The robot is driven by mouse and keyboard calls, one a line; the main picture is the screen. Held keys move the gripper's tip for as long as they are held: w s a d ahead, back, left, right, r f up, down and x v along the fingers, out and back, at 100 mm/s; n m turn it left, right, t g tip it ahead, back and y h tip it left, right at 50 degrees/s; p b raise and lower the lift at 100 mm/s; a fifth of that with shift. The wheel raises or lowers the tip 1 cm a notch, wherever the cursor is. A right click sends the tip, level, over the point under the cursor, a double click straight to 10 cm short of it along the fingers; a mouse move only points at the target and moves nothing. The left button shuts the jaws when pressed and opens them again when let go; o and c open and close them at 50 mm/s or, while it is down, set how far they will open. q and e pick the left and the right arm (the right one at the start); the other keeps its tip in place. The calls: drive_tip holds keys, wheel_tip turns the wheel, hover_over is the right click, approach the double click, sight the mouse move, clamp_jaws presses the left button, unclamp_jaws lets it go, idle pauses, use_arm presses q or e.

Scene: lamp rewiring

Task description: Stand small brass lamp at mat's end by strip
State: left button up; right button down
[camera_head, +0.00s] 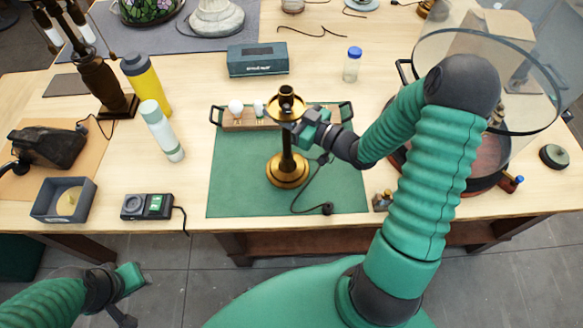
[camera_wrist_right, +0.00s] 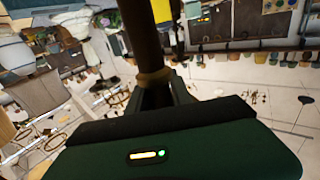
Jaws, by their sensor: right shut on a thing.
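The small brass lamp (camera_head: 287,170) is upright over the green mat (camera_head: 230,185), with a round brass base, a dark stem and a brass cup on top. I cannot tell whether its base touches the mat. My right gripper (camera_head: 300,128) is shut on the upper stem, just below the cup. In the right wrist view the dark stem (camera_wrist_right: 138,35) with a brass ring stands between the fingers. A dark cord with a plug (camera_head: 327,208) lies across the mat's right side. My left gripper (camera_head: 128,290) is low at the left, away from the table; its opening is unclear. I cannot make out a strip.
A wooden tray (camera_head: 232,124) with black handles and bulbs lies at the mat's back edge, close behind the lamp. A meter (camera_head: 147,206), white bottle (camera_head: 162,132) and taller lamp (camera_head: 97,80) stand left.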

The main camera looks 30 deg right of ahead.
drive_tip(key=w+a+b, duration=0.1)
drive_tip(key=w+a, duration=0.4)
drive_tip(key=a, duration=0.3)
drive_tip(key=w+a+b, duration=0.2)
drive_tip(key=w+a, duration=0.2)
drive_tip(key=a, duration=0.4)
drive_tip(key=shift+w+r, duration=0.15)
drive_tip(key=shift+w, duration=0.25)
idle(0.5)
drive_tip(key=shift+b, duration=0.35)
idle(0.4)
drive_tip(key=shift+f+b, duration=2.45)
drive_tip(key=shift+f, duration=0.1)
idle(0.4)
drive_tip(key=shift+r, duration=0.1)
